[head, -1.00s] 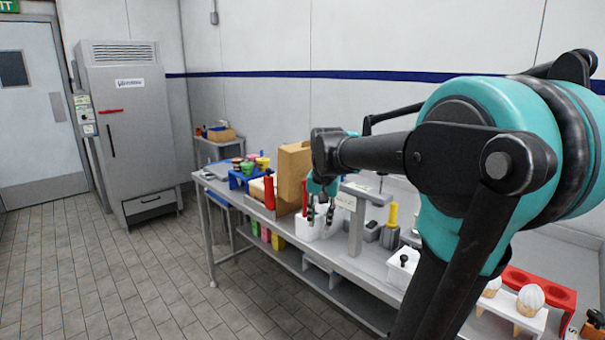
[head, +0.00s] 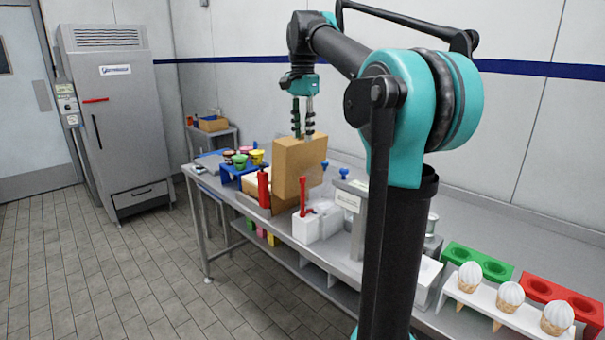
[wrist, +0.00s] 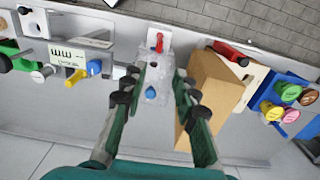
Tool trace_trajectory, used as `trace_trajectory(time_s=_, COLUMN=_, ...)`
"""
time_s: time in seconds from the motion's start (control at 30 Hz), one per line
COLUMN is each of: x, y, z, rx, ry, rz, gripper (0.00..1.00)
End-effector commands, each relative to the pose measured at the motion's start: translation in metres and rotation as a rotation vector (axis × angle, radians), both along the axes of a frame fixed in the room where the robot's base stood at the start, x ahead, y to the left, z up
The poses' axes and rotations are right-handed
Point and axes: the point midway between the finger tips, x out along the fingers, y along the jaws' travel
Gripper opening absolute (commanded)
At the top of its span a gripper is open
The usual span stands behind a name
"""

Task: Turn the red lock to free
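A red bar (head: 96,100) lies level on the front of the grey upright cabinet (head: 125,165) at the left, above a black vertical handle; it looks like a lock lever, but no label is readable. The cabinet door looks closed. My gripper (head: 302,136) points down above the workbench, beside the upper part of a brown box, far to the right of the cabinet. In the wrist view my gripper (wrist: 160,82) has its fingers apart with nothing held between them. The cabinet is not visible in the wrist view.
The workbench carries the brown box (head: 291,170), a red-handled item (head: 303,196) in a white holder (head: 312,228), a red upright item (head: 264,188) and coloured tubs (head: 240,160). White-topped cones (head: 510,293) stand at right. The tiled floor (head: 90,270) before the cabinet is clear.

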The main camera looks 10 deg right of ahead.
Motion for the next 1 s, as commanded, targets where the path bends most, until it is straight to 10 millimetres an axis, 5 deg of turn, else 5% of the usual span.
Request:
trace_trajectory(time_s=0.6, x=0.0, y=0.0, z=-0.115, rx=0.001, ry=-0.001, rz=0.001, gripper=0.29)
trace_trajectory(time_s=1.0, x=0.0, y=0.0, z=-0.132, rx=0.0, ry=0.0, rz=0.001, gripper=0.29)
